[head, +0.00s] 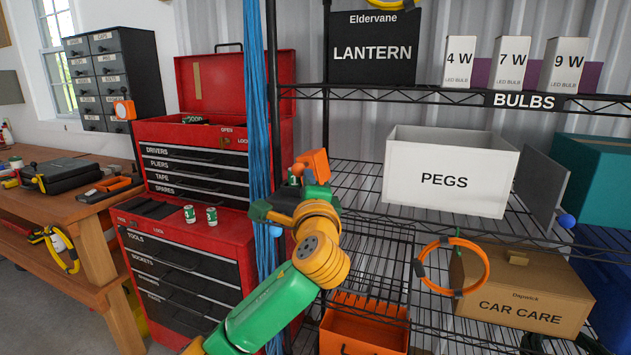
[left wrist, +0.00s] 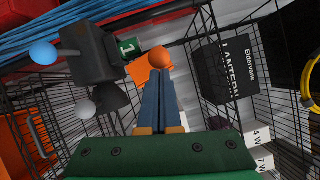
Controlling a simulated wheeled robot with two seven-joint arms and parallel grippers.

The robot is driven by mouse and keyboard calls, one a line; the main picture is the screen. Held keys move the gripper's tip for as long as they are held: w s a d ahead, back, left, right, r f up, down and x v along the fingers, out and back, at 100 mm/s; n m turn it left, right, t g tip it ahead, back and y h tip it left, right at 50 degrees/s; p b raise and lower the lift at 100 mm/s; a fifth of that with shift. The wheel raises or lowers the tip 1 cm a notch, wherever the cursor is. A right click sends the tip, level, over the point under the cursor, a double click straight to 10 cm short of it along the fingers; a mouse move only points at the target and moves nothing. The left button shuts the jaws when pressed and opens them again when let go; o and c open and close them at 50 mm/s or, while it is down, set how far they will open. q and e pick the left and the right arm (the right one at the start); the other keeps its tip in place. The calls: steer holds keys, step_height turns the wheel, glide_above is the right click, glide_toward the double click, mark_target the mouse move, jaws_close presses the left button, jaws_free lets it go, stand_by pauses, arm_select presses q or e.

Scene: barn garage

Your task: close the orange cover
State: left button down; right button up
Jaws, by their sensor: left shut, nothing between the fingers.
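An orange piece (head: 316,163), which looks like the cover, shows just beyond my left gripper at the left end of the wire shelf. In the head view my left wrist hides part of this spot. How far the cover stands open is unclear. My right gripper is not in view.
Blue hanging cables (head: 257,100) and a dark rack post stand close left. In the left wrist view a dark block (left wrist: 90,52) with a blue ball (left wrist: 43,53) sits left of the fingers. The white PEGS bin (head: 445,172) and an orange ring (head: 452,266) are to the right.

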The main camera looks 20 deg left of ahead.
arm_select(q)
steer(key=shift+a+r+n+g+p, duration=0.55)
steer(key=shift+n+p, duration=0.2)
steer(key=shift+n, duration=0.15)
steer(key=a+n+g+h+p, duration=0.2)
steer(key=a+n+p, duration=0.3)
steer(key=a+p, duration=0.2)
steer(key=shift+w+f+p, duration=0.15)
steer(key=shift+f+p, duration=0.25)
steer(key=shift+p, duration=0.6)
steer(key=shift+a+f, duration=0.1)
steer(key=shift+f, duration=0.05)
